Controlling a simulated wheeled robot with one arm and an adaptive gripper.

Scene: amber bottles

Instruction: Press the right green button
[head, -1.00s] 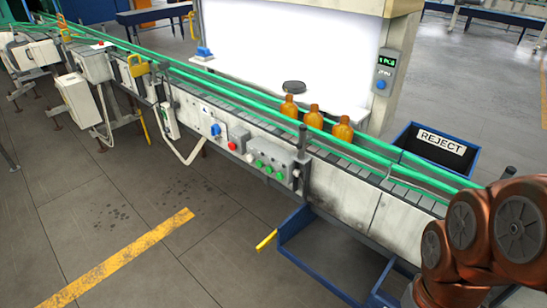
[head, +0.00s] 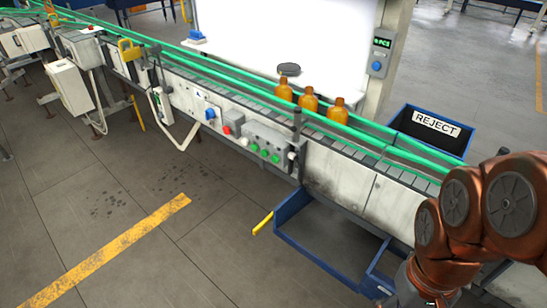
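A grey control box (head: 263,139) is fixed to the near side of the conveyor, left of the picture's middle. Its front carries a row of small green buttons; the right green button (head: 275,158) is the one nearest the box's right end. A white button (head: 244,141) sits at the row's left end. No gripper fingers show in the head view. Only copper-coloured links of my arm (head: 470,220) show at the lower right, well apart from the box. Nothing touches the right green button.
Three amber bottles (head: 308,100) stand on the conveyor behind green rails. A blue REJECT bin (head: 410,149) stands beyond the conveyor on the right. A blue frame (head: 292,208) with a yellow handle (head: 263,223) juts out below. The floor in front is clear.

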